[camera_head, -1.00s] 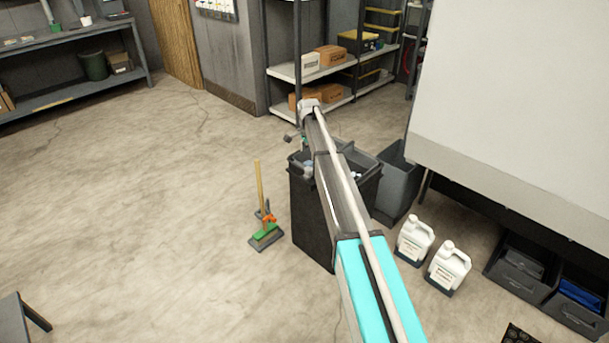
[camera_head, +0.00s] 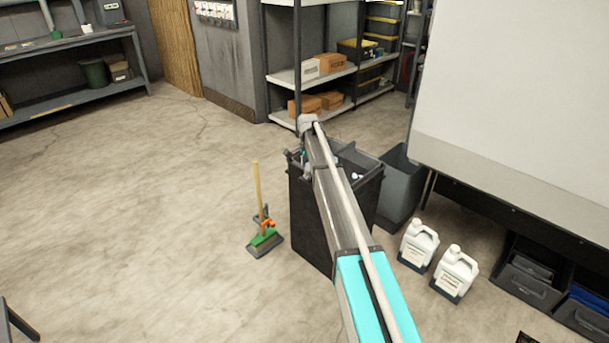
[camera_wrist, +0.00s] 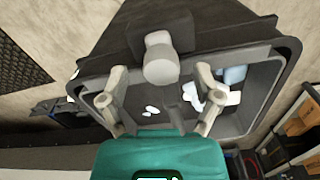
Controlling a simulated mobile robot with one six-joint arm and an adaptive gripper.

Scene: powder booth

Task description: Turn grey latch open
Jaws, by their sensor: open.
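No part that I can surely name as the grey latch shows in either view. In the wrist view, a light grey rounded part (camera_wrist: 160,67) with a dark block behind it stands between my fingers; I cannot tell whether it is the latch or my own. My gripper (camera_wrist: 160,88) is open, its two pale fingers spread over a dark bin (camera_wrist: 272,90). No object is clearly held. In the head view, my arm reaches over this bin (camera_head: 305,225) and hides part of it, and the gripper's fingers are not clear there.
A grey bin (camera_head: 400,187) stands beside the dark one. A broom (camera_head: 264,240) stands at its left and two white jugs (camera_head: 418,245) at its right. A large white panel (camera_head: 520,100) fills the right. Shelves (camera_head: 345,70) stand behind. The floor at left is clear.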

